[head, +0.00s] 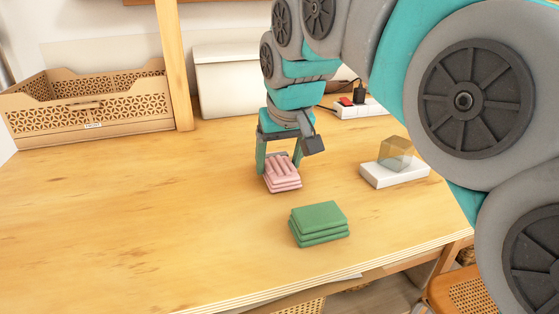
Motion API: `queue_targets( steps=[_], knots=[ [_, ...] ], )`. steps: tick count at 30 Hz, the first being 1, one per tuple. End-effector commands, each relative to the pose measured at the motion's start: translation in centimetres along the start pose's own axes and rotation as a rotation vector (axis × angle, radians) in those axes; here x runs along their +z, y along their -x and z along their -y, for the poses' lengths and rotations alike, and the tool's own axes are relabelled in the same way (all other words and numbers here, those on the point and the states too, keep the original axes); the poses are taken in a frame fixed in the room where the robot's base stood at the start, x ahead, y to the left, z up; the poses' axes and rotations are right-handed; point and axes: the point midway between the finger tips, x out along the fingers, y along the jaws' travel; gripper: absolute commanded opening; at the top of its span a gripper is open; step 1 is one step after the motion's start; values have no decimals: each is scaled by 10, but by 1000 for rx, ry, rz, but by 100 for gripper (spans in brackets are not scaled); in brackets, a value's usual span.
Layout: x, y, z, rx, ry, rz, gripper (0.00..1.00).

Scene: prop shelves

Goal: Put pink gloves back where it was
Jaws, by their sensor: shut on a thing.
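The pink gloves (282,176), a small folded pink stack, are between the fingers of my gripper (279,164). My gripper points down and is shut on them. The gloves are at or just above the wooden table; I cannot tell whether they touch it. A folded green stack (319,222) lies on the table in front of the gloves and slightly right, apart from them. The far side of the gloves is partly hidden by my gripper.
A wooden crate with patterned walls (88,128) stands at the back left beside a wooden post (175,65). A white box (225,82) is behind. A clear amber cube (395,153) sits on a white base (393,175) at right. A power strip (358,108) lies behind it. The table's left and middle are clear.

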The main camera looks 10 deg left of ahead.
Motion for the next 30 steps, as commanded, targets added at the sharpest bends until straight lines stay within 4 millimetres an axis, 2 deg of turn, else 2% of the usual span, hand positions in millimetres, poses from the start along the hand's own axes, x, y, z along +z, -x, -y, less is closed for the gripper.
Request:
queue_targets(
  steps=[3, 4, 10, 17, 21, 23, 30],
  knots=[
    [1, -3, 0, 0, 0, -1, 22],
    [1, -2, 0, 0, 0, -1, 77],
    [1, -2, 0, 0, 0, -1, 99],
    [1, -2, 0, 0, 0, -1, 100],
    [-1, 5, 0, 0, 0, -1, 100],
    [-1, 12, 0, 0, -1, -4, 100],
    [-2, 58, 0, 1, -1, -7, 100]
  ],
)
